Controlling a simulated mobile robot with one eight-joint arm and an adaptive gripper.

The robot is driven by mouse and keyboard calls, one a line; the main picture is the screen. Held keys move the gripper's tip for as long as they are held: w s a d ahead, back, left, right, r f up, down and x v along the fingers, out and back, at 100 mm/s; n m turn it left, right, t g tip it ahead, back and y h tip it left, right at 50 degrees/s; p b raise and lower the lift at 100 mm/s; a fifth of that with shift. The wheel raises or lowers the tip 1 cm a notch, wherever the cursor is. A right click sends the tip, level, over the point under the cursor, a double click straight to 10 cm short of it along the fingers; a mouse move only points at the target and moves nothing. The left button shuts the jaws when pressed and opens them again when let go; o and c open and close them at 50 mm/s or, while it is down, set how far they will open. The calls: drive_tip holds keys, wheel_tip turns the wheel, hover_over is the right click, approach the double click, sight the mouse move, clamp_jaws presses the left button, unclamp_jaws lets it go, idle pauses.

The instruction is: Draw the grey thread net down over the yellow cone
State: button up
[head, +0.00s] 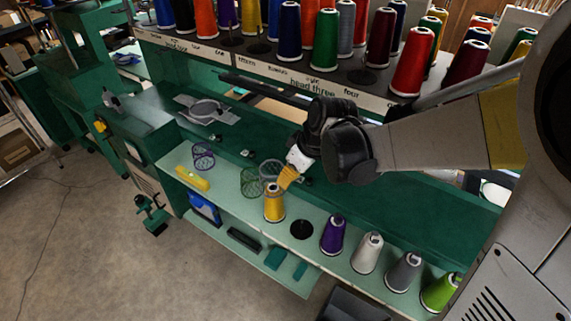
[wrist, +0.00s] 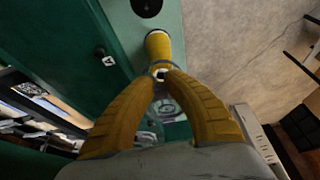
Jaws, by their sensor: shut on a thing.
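The yellow cone (head: 273,208) stands upright on the pale green shelf, just below my gripper. In the wrist view the cone (wrist: 158,46) lies straight beyond the fingertips. My gripper (head: 285,182) has its yellow fingers closed together at the cone's top, shut on the grey thread net. The net (head: 268,168) shows as a faint mesh tube left of the fingers. In the wrist view a grey rim (wrist: 161,66) shows at the cone's tip, and mesh (wrist: 167,108) shows between the fingers. I cannot tell how far the rim encircles the cone.
A green net (head: 252,184) and a purple net (head: 203,156) stand left of the cone. A black empty peg base (head: 301,229) and a purple cone (head: 333,235) are to its right, followed by white, grey and lime cones. A yellow level (head: 193,179) lies at the shelf's left.

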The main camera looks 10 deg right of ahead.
drive_tip(key=shift+f+b, duration=4.7)
drive_tip(key=shift+f, duration=1.35)
drive_tip(key=shift+f, duration=0.15)
drive_tip(key=shift+f+b, duration=0.2)
drive_tip(key=shift+b, duration=0.2)
drive_tip(key=o, duration=0.8)
drive_tip(key=shift+r, duration=0.15)
drive_tip(key=v, duration=1.1)
drive_tip(key=m+t+h+b, duration=0.2)
drive_tip(key=m+t+h, duration=0.15)
drive_tip(key=m, duration=0.45)
hover_over(334, 234)
drive_tip(key=s+a, duration=0.2)
drive_tip(key=s, duration=0.1)
drive_tip(key=shift+w+f+t+y, duration=0.1)
drive_tip(key=shift+f+t+y, duration=0.15)
drive_tip(key=shift+f, duration=0.35)
